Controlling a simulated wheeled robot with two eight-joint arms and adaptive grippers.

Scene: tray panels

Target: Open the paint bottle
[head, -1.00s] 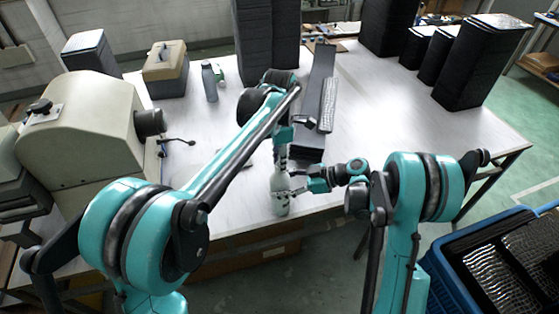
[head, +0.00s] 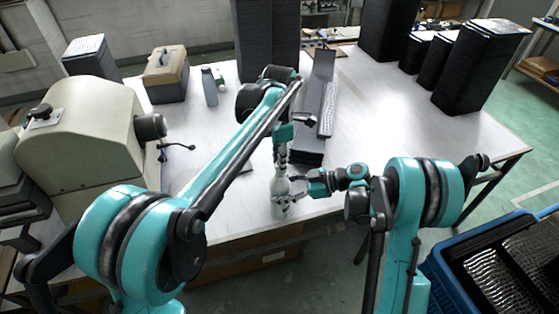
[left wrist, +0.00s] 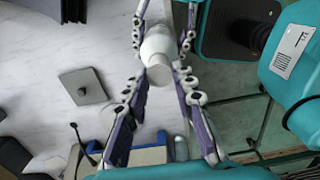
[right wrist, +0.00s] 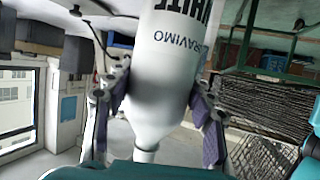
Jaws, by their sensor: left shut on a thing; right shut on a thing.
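The white paint bottle (head: 280,186) is held upright near the table's front edge. It shows large in the right wrist view (right wrist: 165,70) with dark lettering and a narrow neck. My right gripper (head: 290,192) is shut around its body from the right side. In the right wrist view its pads (right wrist: 160,105) press on both sides. My left gripper (head: 281,158) points down over the bottle's top. In the left wrist view its fingertips (left wrist: 160,77) are shut on the small white cap end. I cannot tell whether the cap is apart from the neck.
Dark stacked panels (head: 265,50) and a long dark tray (head: 316,95) stand behind the bottle. A grey bottle (head: 210,86), a toolbox (head: 166,74) and a beige machine (head: 85,130) are at the left. The right part of the white table (head: 400,140) is clear.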

